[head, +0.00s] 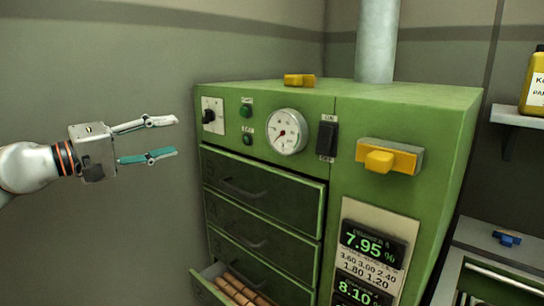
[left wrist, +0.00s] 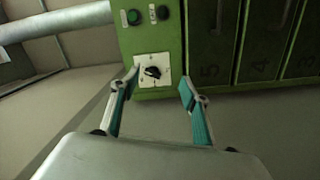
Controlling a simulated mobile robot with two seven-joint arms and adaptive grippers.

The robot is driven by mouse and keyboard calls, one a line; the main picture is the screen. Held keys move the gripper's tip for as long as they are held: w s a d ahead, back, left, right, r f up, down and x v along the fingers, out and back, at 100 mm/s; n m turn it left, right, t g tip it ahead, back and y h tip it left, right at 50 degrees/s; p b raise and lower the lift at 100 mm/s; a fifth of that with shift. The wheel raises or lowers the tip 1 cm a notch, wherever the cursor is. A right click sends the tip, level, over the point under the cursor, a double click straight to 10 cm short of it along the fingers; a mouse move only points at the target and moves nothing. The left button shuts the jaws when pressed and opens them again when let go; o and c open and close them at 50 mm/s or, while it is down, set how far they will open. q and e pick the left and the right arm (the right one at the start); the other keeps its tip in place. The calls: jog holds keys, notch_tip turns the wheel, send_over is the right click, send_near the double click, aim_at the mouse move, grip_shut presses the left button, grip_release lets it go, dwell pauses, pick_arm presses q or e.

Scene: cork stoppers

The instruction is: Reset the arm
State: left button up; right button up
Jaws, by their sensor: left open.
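My left gripper (head: 162,138) is at the left of the head view, in front of the grey wall and left of the green cabinet (head: 400,110). Its two fingers are apart with nothing between them. In the left wrist view the open fingers (left wrist: 158,85) point toward the cabinet, near a black rotary knob (left wrist: 152,72) on a white plate. The knob also shows in the head view (head: 209,116), to the right of the fingertips; they look apart from it. My right gripper does not show in either view.
The cabinet has several drawers; a low one (head: 205,284) is pulled out with corks (head: 240,291) in it. A gauge (head: 286,131), a black switch (head: 327,138) and a yellow handle (head: 388,157) are on its front. A yellow bottle (head: 534,85) stands on a shelf at right.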

pick_arm(q)
jog(key=s+d+f+n+h+p, duration=0.2)
jog(key=s+d+f+n+h, duration=0.1)
jog(key=d+f+n, duration=0.85)
jog(key=s+a+f+n+t+y+p, duration=0.1)
jog(key=s+f+n+t+y+p, duration=0.25)
jog(key=f+n, duration=1.7)
jog(key=s+a+f+n+g+y, duration=0.2)
jog(key=s+f+n+g+y, duration=0.4)
jog(key=s+f+n, duration=2)
jog(key=s+n+y, duration=0.1)
jog(key=n+y, duration=0.1)
jog(key=n, duration=0.1)
jog(key=shift+a+n+g+y, duration=0.35)
jog(key=shift+n, duration=0.05)
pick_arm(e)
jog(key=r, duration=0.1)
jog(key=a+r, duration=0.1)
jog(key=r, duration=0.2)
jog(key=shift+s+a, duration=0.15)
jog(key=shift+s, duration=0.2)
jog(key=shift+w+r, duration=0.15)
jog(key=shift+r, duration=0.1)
